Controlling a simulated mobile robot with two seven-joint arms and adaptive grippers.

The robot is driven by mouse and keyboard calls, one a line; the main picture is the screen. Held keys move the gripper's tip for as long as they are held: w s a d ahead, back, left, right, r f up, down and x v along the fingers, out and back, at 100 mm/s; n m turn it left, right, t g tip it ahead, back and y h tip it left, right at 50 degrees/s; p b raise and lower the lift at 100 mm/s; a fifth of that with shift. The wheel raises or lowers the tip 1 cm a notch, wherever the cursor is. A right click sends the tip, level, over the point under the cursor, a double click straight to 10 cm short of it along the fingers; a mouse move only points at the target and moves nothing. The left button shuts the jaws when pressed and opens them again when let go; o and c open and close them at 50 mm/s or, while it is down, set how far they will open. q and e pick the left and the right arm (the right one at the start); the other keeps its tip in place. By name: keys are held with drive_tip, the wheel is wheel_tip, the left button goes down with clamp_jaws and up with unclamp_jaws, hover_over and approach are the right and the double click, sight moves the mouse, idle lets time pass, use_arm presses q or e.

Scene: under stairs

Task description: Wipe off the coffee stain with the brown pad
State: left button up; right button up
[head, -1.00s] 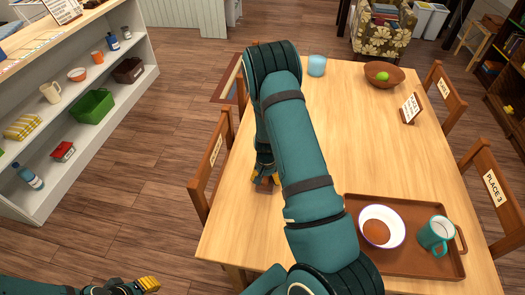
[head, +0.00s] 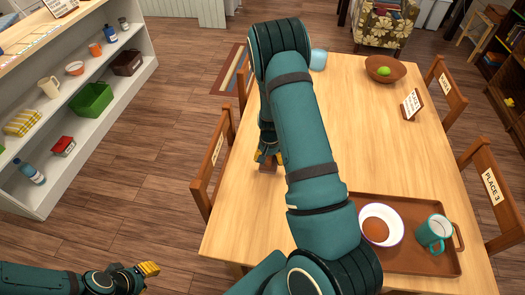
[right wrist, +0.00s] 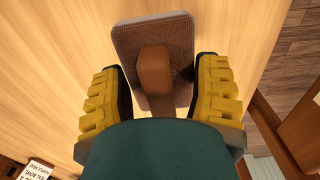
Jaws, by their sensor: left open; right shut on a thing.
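The brown pad (right wrist: 176,32), a flat rounded block with a brown handle (right wrist: 155,72), is between the yellow fingers of my right gripper in the right wrist view. My right gripper (right wrist: 157,95) is shut on its handle. In the head view my right gripper (head: 268,157) is low over the left side of the wooden table, with a little of the pad (head: 267,168) showing beneath. I cannot tell whether the pad touches the tabletop. No coffee stain shows; my right arm and the pad hide part of the table. My left gripper (head: 147,269) is open and empty over the floor.
On the table (head: 345,130) a brown tray (head: 420,262) holds a white bowl (head: 367,214) and a teal mug (head: 433,233). A wooden bowl (head: 372,65), a sign (head: 411,104) and a blue cup (head: 319,59) stand farther back. Chairs line both sides. The table's middle right is clear.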

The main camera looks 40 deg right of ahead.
drive_tip(key=shift+r+p, duration=0.65)
drive_tip(key=shift+r, duration=0.65)
drive_tip(key=shift+a, duration=0.15)
